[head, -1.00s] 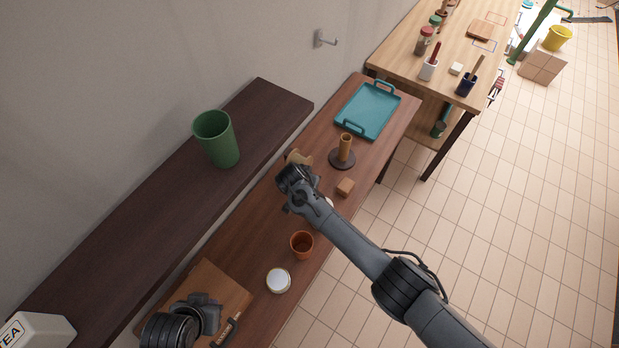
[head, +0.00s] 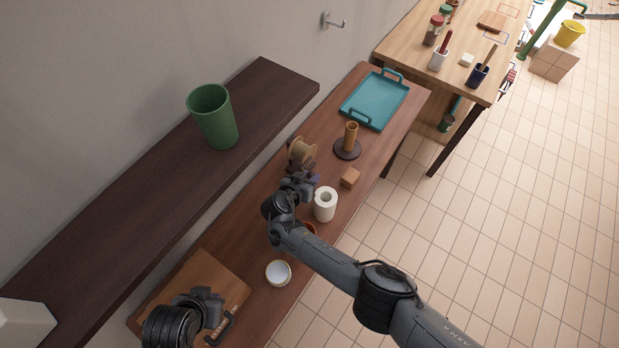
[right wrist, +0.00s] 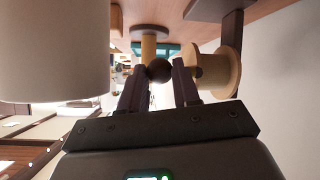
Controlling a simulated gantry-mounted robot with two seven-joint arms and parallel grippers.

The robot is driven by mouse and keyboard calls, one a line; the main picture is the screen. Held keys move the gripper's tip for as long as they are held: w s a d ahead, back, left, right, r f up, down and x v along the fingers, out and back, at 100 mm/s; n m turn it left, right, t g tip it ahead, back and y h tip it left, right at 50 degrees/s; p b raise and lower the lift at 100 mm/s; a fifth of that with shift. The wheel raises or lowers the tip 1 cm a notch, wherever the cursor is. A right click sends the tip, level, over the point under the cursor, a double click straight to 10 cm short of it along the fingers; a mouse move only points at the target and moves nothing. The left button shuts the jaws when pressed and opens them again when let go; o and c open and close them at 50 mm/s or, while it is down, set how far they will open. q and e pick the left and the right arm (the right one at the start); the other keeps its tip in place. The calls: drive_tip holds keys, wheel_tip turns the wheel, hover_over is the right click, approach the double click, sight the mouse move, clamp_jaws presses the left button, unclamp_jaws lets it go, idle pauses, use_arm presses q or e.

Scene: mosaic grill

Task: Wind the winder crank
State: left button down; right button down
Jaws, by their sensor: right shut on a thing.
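The winder (head: 301,153), a tan spool on a dark stand, sits on the brown bench near the wall. It also shows at the right of the right wrist view (right wrist: 218,72). My right gripper (head: 303,180) is beside the winder, on its near side. In the right wrist view its fingers are shut on a dark round crank knob (right wrist: 159,70) beside the spool. The rest of the crank is mostly hidden. My left gripper (head: 208,302) is low over the wooden board at the lower left, and its finger opening is unclear.
A white roll (head: 325,204) stands close to my right gripper. A peg on a round base (head: 347,148), a small wooden block (head: 350,177) and a teal tray (head: 375,100) lie beyond. A dark shelf (head: 150,180) with a green cup (head: 214,117) runs along the wall.

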drive_tip(key=c, duration=0.9)
unclamp_jaws()
use_arm(q)
drive_tip(key=shift+a, duration=0.15)
use_arm(e)
drive_tip(key=shift+o, duration=0.4)
use_arm(q)
drive_tip(key=shift+r+p, duration=0.35)
drive_tip(key=shift+p, duration=0.05)
use_arm(e)
drive_tip(key=shift+s+a+r, duration=0.35)
drive_tip(key=shift+s+r, duration=0.05)
use_arm(q)
wheel_tip(320, 180, up, 4)
drive_tip(key=p, duration=0.3)
drive_tip(key=shift+f, duration=0.2)
use_arm(e)
drive_tip(key=v, duration=0.9)
drive_tip(key=shift+s, duration=0.25)
drive_tip(key=shift+a, duration=0.1)
